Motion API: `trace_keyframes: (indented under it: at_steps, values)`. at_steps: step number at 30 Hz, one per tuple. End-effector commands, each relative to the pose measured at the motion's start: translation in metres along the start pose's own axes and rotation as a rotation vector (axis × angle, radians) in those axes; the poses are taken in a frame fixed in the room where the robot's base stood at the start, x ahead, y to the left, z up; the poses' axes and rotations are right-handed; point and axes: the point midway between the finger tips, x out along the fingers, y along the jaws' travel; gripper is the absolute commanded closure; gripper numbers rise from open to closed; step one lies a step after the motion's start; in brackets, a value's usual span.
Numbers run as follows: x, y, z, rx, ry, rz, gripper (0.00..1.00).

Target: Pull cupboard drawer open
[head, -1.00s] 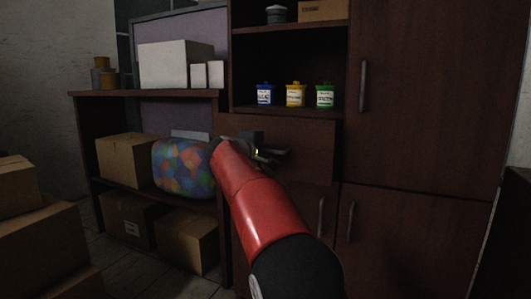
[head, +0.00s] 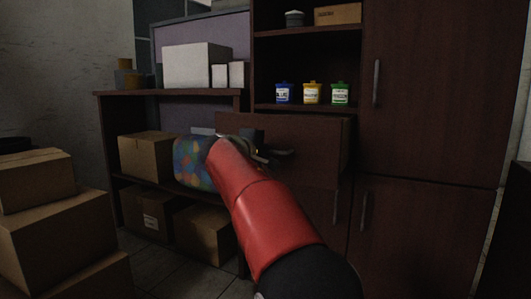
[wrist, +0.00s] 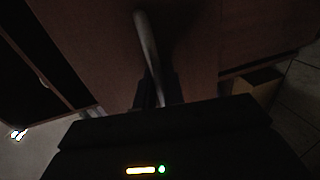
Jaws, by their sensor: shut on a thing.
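The cupboard drawer (head: 318,152) is a dark brown front below the shelf with the cans, and it stands out from the cupboard with its top edge showing. Its handle (head: 283,153) is a grey metal bar; it runs up through the middle of the wrist view (wrist: 147,42). My gripper (head: 262,150), at the end of my red arm, is at the handle. In the wrist view my fingers (wrist: 157,90) are on both sides of the bar, shut on it. The drawer's inside is hidden from the head camera.
Blue, yellow and green cans (head: 312,92) stand on the shelf above the drawer. A colourful bundle (head: 190,162) and cardboard boxes (head: 146,155) sit on the left shelves. Stacked boxes (head: 48,228) fill the lower left. Cupboard doors (head: 420,225) are shut. Some floor is free between.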

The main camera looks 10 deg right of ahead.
Motion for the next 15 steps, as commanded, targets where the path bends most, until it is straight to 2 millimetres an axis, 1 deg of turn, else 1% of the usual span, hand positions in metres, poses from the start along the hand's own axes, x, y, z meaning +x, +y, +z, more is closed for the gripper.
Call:
trace_keyframes:
  at_steps: [5,6,9,10,15]
  values:
    - [-0.0001,-0.0008,-0.0009,-0.001,0.002,-0.001,1.00]
    - [-0.0001,-0.0008,-0.0009,-0.001,0.002,-0.001,0.87]
    - [0.0000,-0.0007,-0.0009,-0.001,0.002,-0.001,0.74]
    - [0.0000,-0.0006,-0.0008,-0.001,0.002,-0.001,0.72]
    - [0.0000,-0.0003,-0.0005,0.000,0.001,0.000,0.72]
